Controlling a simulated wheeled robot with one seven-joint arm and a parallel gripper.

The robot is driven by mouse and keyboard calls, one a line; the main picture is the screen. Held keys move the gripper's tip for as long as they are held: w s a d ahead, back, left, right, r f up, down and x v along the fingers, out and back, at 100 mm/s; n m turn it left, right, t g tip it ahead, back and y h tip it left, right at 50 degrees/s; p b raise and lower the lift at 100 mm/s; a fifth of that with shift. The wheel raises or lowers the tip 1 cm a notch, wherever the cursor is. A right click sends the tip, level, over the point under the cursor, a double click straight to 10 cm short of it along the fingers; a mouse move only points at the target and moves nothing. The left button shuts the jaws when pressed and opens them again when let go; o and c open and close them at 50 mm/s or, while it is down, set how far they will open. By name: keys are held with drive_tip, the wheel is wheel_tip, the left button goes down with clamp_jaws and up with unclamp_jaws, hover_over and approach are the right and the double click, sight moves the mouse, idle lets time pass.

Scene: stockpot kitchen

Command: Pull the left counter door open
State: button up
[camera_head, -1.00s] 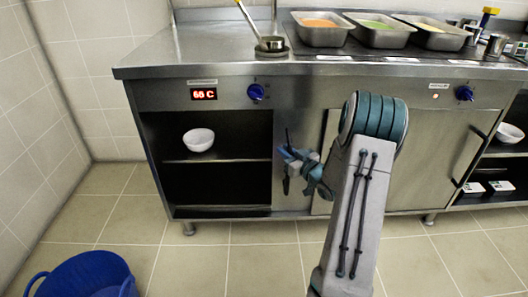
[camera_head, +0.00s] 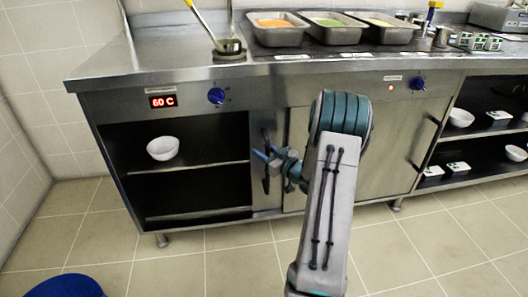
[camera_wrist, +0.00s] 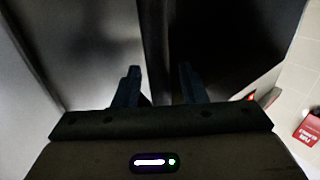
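The left counter door (camera_head: 275,190) is a steel panel with a black upright handle (camera_head: 266,170). It stands slid to the right, and only a strip shows beside the right door (camera_head: 385,160). The left compartment (camera_head: 200,190) lies uncovered. My gripper (camera_head: 264,156) is at the handle. In the wrist view my gripper's two fingers (camera_wrist: 158,78) stand apart on either side of a dark upright bar (camera_wrist: 154,40), apparently the handle. A gap shows between the fingers; contact is hard to tell. My arm hides part of the right door.
A white bowl (camera_head: 163,148) sits on the compartment's shelf. A blue tub (camera_head: 66,286) stands on the floor at the lower left. Food pans (camera_head: 279,36) and a ladle rest on the countertop. Open shelves (camera_head: 490,110) with bowls are at the right.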

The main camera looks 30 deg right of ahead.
drive_tip(key=p+v, duration=0.3)
drive_tip(key=v, duration=1)
drive_tip(key=shift+s+p, duration=0.4)
drive_tip(key=shift+r, duration=0.15)
drive_tip(key=w+a+r+g+h+p, duration=0.25)
drive_tip(key=r+p, duration=0.35)
drive_tip(key=r, duration=0.3)
drive_tip(key=w+a+r+m+g+h+p, duration=0.1)
drive_tip(key=a+r+g+h+p, duration=0.15)
drive_tip(key=r+p, duration=0.4)
drive_tip(key=w+a+r+g+h+p, duration=0.25)
drive_tip(key=r+p, duration=0.25)
drive_tip(key=r, duration=0.5)
drive_tip(key=s+a+r+m+g+y+p, duration=0.1)
drive_tip(key=s+a+r+g+y+p, duration=0.2)
drive_tip(key=s+a+r+g+p, duration=0.4)
drive_tip(key=s+a+r+p, duration=0.8)
drive_tip(key=s+a+r, duration=0.5)
drive_tip(key=s, duration=0.3)
drive_tip(key=shift+s+a+r+m+p, duration=0.15)
drive_tip(key=shift+a+r+m+p, duration=0.2)
drive_tip(key=shift+a, duration=0.4)
